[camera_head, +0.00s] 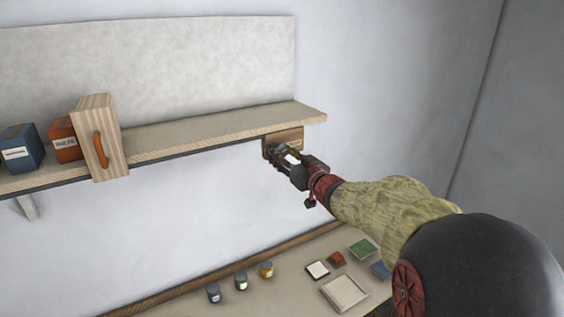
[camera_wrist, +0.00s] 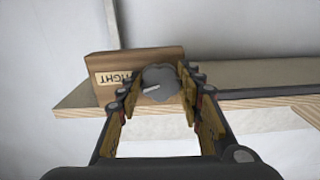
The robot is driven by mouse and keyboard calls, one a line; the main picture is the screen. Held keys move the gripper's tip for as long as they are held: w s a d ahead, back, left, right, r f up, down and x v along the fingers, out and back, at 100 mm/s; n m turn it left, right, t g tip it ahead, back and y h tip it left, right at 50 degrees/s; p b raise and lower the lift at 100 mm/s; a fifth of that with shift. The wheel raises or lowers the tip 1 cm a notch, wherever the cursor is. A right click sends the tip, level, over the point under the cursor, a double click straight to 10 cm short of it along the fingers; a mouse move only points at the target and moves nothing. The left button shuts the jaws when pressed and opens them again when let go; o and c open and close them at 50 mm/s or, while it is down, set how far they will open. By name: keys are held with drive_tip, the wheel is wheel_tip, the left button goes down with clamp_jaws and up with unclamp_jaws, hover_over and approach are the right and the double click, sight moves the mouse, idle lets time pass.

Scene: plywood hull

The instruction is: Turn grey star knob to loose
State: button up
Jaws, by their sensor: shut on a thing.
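The grey star knob (camera_wrist: 160,82) sits on a brown wooden block in the wrist view, with a pale pointer mark on its face. The block (camera_wrist: 148,60) carries a label (camera_wrist: 120,76) reading "TIGHT", seen upside down. In the head view the block (camera_head: 294,136) is under the right end of the shelf, and the knob is mostly hidden by my gripper. My gripper (camera_wrist: 160,105) has its fingers on both sides of the knob and is shut on it. My gripper also shows in the head view (camera_head: 275,153).
A wooden shelf (camera_head: 215,133) runs along the wall. It holds a wooden piece with an orange handle (camera_head: 100,149), an orange box (camera_head: 64,140) and a blue box (camera_head: 20,150). Below, a bench (camera_head: 190,300) holds small jars (camera_head: 241,281) and flat trays (camera_head: 344,292).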

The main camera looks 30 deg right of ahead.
drive_tip(key=n+b, duration=1.2)
drive_tip(key=n, duration=0.2)
drive_tip(key=shift+d, duration=0.1)
drive_tip(key=shift+n, duration=0.4)
drive_tip(key=o, duration=0.8)
drive_tip(key=s, duration=1.2)
drive_tip(key=shift+d, duration=0.15)
